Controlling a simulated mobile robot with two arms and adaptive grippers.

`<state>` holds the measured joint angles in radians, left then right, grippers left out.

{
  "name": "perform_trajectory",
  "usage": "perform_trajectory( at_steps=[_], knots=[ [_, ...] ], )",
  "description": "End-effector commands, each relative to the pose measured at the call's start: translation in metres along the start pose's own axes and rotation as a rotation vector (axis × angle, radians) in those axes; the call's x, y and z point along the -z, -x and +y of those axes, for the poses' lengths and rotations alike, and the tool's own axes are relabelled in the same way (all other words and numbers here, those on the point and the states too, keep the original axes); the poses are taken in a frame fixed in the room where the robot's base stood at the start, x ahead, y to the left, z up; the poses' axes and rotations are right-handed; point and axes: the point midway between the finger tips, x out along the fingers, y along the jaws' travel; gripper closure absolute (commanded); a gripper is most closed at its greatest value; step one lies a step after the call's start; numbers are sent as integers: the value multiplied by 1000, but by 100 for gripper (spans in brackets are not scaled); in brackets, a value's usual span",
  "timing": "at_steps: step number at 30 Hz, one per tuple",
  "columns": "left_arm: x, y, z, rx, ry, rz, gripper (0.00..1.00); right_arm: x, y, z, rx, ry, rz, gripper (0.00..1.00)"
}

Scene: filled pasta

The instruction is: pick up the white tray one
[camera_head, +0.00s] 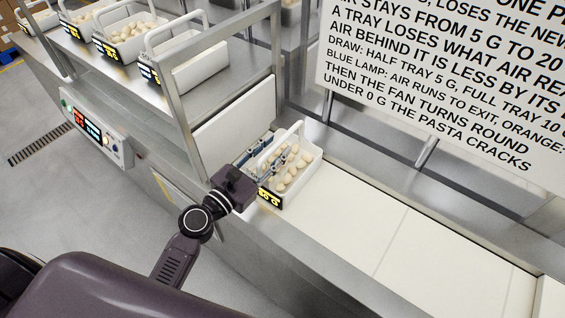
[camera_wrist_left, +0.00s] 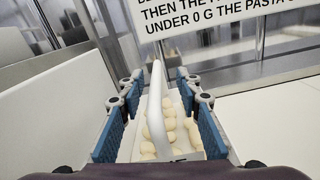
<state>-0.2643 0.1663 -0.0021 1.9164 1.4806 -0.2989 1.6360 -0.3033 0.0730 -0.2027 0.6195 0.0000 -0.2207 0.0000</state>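A white tray (camera_head: 299,187) with an upright white handle holds several pale filled pasta pieces (camera_head: 290,168). It stands on the white surface just outside the metal frame, with a black and yellow label on its near side. My left gripper (camera_head: 267,151) is over the tray. In the left wrist view its blue-padded fingers (camera_wrist_left: 160,88) are spread wide, one on each side of the handle (camera_wrist_left: 155,105), with visible gaps. The fingers appear apart from the handle. The gripper body hides part of the tray's near left side. My right gripper is not in view.
Several similar trays of pasta (camera_head: 122,38) stand on the steel bench at upper left, behind a metal frame (camera_head: 170,95). A white panel (camera_head: 236,122) stands left of the tray. A large sign (camera_head: 450,80) hangs behind. The white surface (camera_head: 420,250) to the right is clear.

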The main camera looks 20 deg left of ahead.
Motion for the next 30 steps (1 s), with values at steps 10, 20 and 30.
perform_trajectory(
  at_steps=[10, 20, 30],
  knots=[
    [6, -45, 7, 0, 2, -1, 68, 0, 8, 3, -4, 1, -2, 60],
    [7, -49, 6, 1, 0, 0, 72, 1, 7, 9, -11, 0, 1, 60],
    [7, -49, 6, 1, 0, 0, 100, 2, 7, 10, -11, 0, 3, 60]
  ],
)
